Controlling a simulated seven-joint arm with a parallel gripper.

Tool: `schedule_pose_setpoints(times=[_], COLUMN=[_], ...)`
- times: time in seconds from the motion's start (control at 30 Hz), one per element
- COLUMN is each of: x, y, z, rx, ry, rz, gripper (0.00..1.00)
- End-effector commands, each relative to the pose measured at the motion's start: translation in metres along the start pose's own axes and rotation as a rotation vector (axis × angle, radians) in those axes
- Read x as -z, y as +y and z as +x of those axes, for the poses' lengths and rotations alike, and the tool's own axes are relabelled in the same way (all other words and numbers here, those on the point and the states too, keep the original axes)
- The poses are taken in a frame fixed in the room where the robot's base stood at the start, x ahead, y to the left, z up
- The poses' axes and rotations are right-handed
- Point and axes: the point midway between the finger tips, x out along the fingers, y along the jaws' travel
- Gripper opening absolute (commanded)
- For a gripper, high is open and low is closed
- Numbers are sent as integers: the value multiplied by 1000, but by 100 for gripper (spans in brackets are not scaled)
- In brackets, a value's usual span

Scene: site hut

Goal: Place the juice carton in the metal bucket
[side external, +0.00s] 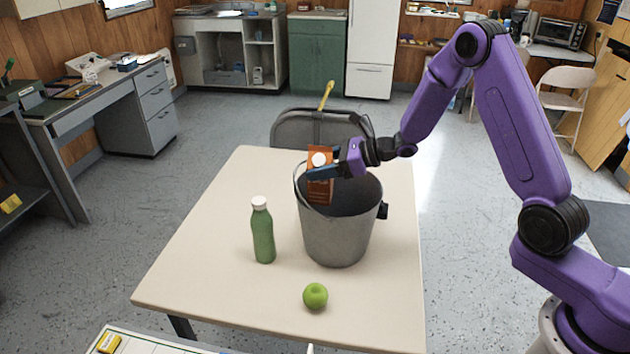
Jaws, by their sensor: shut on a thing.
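The juice carton (319,190) is orange-brown with a white round cap. My gripper (322,172) is shut on its upper part, and the carton hangs upright at the mouth of the metal bucket. The metal bucket (337,238) is grey and stands on the table. The carton's lower part shows in front of the bucket's dark inside, at the left of the opening. I cannot tell whether it touches the bucket wall or how deep it sits. The bucket's floor is hidden.
A green bottle (263,235) with a white cap stands left of the bucket. A green apple (315,296) lies in front of it. The beige table (200,262) is clear at its left side. A grey chair (292,130) stands behind the table.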

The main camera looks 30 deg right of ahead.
Motion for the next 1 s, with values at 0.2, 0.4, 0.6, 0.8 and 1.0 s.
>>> schedule_pose_setpoints(times=[0.2,0.4,0.6,0.8,1.0], x=[11,18,41,45,46], y=[-9,-13,-12,-12,-12], z=[19,28,37,39,39], rx=[1,0,-1,0,0], ry=[-3,-3,-2,-4,-3], rz=[-1,-1,1,-3,-2], gripper=[18,18,18,18,18])
